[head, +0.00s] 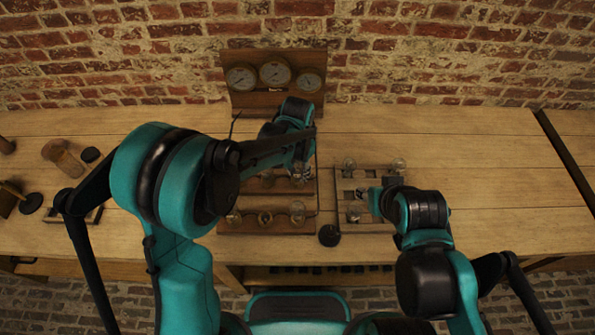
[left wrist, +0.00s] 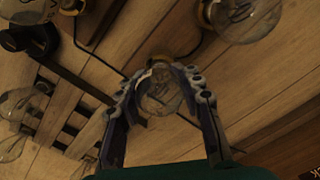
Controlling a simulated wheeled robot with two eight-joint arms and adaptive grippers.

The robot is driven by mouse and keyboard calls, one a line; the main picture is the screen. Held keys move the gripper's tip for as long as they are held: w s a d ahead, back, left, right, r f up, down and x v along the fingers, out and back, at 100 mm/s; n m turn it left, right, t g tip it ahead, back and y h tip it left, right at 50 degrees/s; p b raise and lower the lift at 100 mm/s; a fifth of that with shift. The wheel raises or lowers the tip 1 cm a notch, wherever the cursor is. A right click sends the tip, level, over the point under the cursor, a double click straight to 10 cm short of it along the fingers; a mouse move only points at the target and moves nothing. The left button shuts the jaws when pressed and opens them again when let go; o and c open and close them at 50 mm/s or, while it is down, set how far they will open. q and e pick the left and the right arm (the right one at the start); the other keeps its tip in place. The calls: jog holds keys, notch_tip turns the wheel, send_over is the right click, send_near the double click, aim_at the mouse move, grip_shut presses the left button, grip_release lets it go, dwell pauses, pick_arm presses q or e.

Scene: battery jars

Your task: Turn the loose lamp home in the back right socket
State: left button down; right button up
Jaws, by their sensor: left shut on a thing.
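My left gripper (head: 301,172) reaches over the back right of the wooden socket board (head: 265,228). In the left wrist view its two fingers (left wrist: 163,92) are shut around a clear glass lamp (left wrist: 160,100). The brass-coloured base or socket beyond this lamp is mostly hidden, so I cannot tell how far it is seated. In the head view my arm covers much of the board's back part. Another glass lamp (head: 297,209) stands at the front right of the board. My right gripper (head: 376,200) is over the slotted rack on the right; its fingers are too small to read.
The slotted wooden rack (head: 345,212) holds glass lamps, one at its back right (head: 398,163). A panel with three dials (head: 272,74) stands behind. The right of the table (head: 490,170) is clear.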

pick_arm(q)
jog(key=c, duration=0.9)
grip_release()
jog(key=shift+r, duration=0.1)
notch_tip(320, 180, up, 12)
jog(key=shift+f, duration=0.1)
jog(key=s+a+r+n+t, duration=0.1)
jog(key=s+a+n+t, duration=0.6)
jog(key=s+a, duration=0.7)
jog(key=a, duration=0.4)
jog(key=shift+s+r, duration=0.3)
jog(key=shift+r, duration=0.05)
